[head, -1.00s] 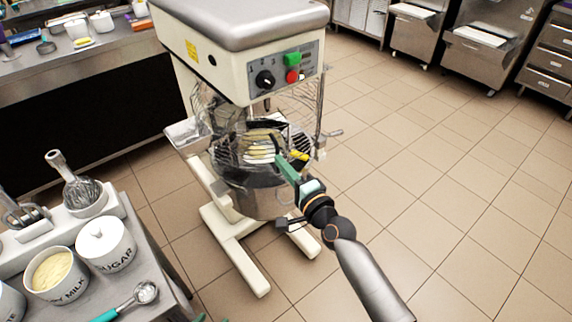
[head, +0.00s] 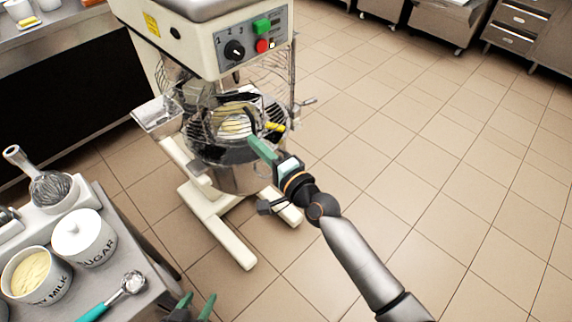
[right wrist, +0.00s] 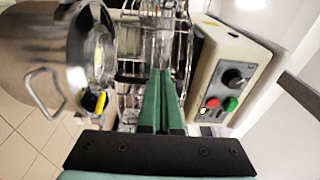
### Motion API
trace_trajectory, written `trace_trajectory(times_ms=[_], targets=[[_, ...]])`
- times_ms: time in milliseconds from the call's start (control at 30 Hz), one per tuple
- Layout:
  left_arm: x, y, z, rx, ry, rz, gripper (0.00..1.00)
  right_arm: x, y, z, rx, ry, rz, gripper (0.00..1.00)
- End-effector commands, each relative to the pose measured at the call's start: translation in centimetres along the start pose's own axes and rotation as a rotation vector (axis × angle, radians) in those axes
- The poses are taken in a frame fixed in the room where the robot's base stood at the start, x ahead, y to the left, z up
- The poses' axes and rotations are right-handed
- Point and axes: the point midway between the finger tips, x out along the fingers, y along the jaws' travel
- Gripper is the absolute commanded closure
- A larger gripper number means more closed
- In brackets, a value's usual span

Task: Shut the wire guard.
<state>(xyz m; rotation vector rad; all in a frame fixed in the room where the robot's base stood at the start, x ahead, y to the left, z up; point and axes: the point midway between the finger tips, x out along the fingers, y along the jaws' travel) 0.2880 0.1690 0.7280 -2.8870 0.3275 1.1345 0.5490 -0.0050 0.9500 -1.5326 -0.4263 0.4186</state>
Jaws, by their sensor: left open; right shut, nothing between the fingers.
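The wire guard (head: 274,68) shows as thin bars below the mixer head, around the space above the steel bowl (head: 232,178). Its bars also show behind my fingers in the right wrist view (right wrist: 128,48). The mixer head and bowl hide part of it, and I cannot tell exactly how far it stands open. My right gripper (head: 254,141) is shut and empty at the front of the bowl, near a yellow grip (head: 275,127); in the right wrist view its fingers (right wrist: 165,73) point at the bars. My left gripper (head: 197,304) is open and empty at the bottom edge.
The cream mixer (head: 205,50) has a dial with green and red buttons. A side table at lower left holds a sugar pot (head: 84,238), a milk powder pot (head: 32,272), a whisk (head: 48,184) and a scoop (head: 120,290). The tiled floor at right is clear.

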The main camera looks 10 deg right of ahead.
Motion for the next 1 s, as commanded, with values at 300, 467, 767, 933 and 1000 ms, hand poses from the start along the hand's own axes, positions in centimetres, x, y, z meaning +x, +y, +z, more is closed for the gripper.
trace_trajectory(times_ms=[300, 467, 767, 933, 1000], targets=[[0.1, 0.0, 0.1, 0.0, -0.001, 0.0, 0.43, -7.2, 0.4, -0.8, -0.005, 0.018, 0.004, 1.0], [0.2, 0.0, 0.2, 0.0, -0.001, 0.0, 0.43, -9.5, 0.4, -1.0, -0.006, 0.022, 0.003, 1.0], [0.2, 0.0, 0.3, 0.0, -0.001, 0.0, 0.43, -10.8, 0.2, -1.1, -0.006, 0.024, 0.0, 1.0], [0.2, 0.0, 0.3, 0.0, -0.001, 0.0, 0.43, -11.1, 1.0, -1.0, -0.039, 0.027, 0.021, 1.0], [0.1, 0.0, 0.2, 0.0, -0.001, 0.0, 0.43, -12.0, 2.7, -0.9, -0.124, 0.031, 0.069, 1.0]])
